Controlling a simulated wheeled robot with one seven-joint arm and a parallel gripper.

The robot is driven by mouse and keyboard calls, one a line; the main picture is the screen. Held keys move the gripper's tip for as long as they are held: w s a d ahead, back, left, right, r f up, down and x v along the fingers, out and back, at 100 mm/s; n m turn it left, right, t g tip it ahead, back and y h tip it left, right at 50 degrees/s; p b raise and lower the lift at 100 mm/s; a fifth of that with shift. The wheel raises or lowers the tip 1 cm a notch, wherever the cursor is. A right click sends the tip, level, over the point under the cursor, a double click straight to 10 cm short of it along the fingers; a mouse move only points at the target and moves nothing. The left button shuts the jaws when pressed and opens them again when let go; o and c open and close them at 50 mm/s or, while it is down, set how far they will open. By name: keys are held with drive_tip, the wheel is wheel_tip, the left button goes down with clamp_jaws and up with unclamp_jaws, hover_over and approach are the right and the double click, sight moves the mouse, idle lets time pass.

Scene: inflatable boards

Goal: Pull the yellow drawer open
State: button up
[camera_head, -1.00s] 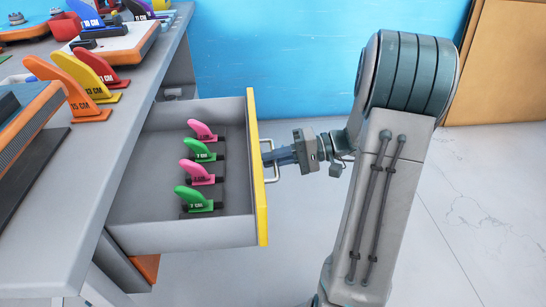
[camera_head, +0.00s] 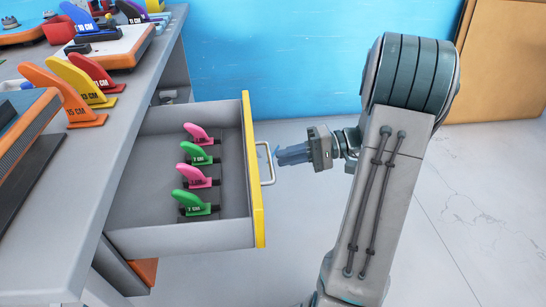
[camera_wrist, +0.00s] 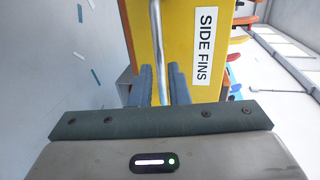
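The yellow-fronted drawer (camera_head: 254,190) stands pulled well out of the grey workbench in the head view, showing its grey inside. Pink and green fins (camera_head: 195,202) stand in it. Its metal handle (camera_head: 270,165) is on the front's right side. The yellow front (camera_wrist: 185,45) there bears a "SIDE FINS" label.
The workbench (camera_head: 125,150) at the left carries orange, yellow and red fins (camera_head: 85,88) and boards. A blue wall (camera_head: 280,55) stands behind, with a brown panel (camera_head: 505,60) at the right. The pale floor (camera_head: 460,200) right of my arm is clear.

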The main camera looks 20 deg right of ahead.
drive_tip(key=p+v, duration=0.1)
drive_tip(key=v, duration=0.8)
drive_tip(key=shift+p, duration=0.3)
drive_tip(key=shift+d, duration=0.1)
drive_tip(key=s+a+r+n+g+h+p, duration=0.1)
drive_tip(key=s+a+r+g+h+p, duration=0.25)
drive_tip(key=a+r+p, duration=0.35)
drive_tip(key=s+a+r+g+h+p, duration=0.2)
drive_tip(key=a+r+h+p, duration=0.2)
drive_tip(key=a+r+p, duration=0.25)
drive_tip(key=s+a+r+t+h+p, duration=0.1)
drive_tip(key=s+r+t+h+p, duration=0.1)
drive_tip(key=r+p, duration=0.4)
drive_tip(key=s+a+r+n+t+h+p, duration=0.1)
drive_tip(key=s+r+h+p, duration=0.3)
drive_tip(key=r, duration=0.5)
drive_tip(key=a+t+h+p, duration=0.1)
drive_tip(key=h+p, duration=0.1)
drive_tip(key=p, duration=0.1)
drive_tip(key=shift+a+t, duration=0.3)
drive_tip(key=shift+t, duration=0.05)
drive_tip(key=shift+s, duration=0.15)
